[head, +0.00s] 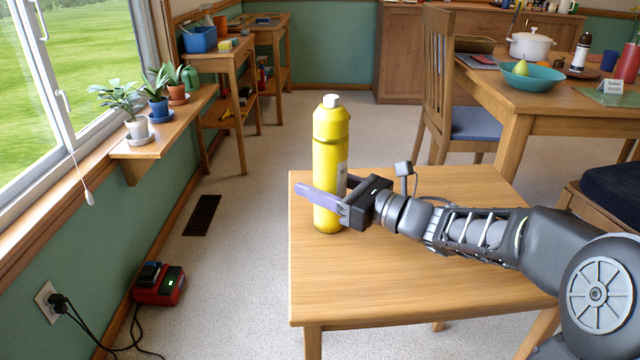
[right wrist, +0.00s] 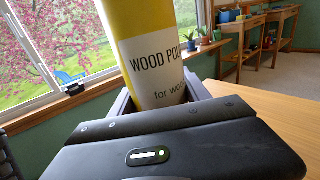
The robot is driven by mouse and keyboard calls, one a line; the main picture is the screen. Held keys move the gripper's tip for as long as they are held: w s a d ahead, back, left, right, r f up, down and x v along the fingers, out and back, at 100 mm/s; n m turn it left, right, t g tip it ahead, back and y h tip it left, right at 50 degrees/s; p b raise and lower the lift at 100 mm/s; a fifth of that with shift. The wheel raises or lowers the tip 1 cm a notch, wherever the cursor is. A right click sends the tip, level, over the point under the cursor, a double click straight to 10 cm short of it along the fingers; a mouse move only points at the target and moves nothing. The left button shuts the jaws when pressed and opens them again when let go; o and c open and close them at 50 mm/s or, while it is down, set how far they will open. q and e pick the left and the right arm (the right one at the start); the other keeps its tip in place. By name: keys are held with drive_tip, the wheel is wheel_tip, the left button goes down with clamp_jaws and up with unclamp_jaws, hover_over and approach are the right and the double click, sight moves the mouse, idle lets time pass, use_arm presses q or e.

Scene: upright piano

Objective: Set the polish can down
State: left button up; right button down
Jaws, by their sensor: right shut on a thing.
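The polish can (head: 330,150) is a tall yellow bottle with a white cap. It stands upright at the far left part of the small wooden table (head: 420,280), and its base appears to be at the tabletop; I cannot tell for sure whether it touches. My right gripper (head: 325,200) reaches in from the right and is shut on the can's lower half. In the right wrist view the can (right wrist: 155,60) sits between the fingers, its label reading "WOOD POL". The can hides part of the far finger. My left gripper is not in view.
Most of the small table is bare. A windowsill shelf with potted plants (head: 137,127) is at the left. A dining table (head: 560,123) with a teal bowl (head: 524,78) and a chair (head: 437,80) stand behind. A red charger (head: 160,287) lies on the floor.

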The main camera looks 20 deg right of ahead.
drive_tip(key=c, duration=0.5)
unclamp_jaws()
drive_tip(key=shift+f, duration=0.1)
drive_tip(key=shift+d+r, duration=0.1)
drive_tip(key=shift+r, duration=0.1)
drive_tip(key=p+v, duration=0.1)
drive_tip(key=v, duration=1.1)
drive_tip(key=shift+f+p, duration=0.1)
drive_tip(key=shift+p, duration=0.25)
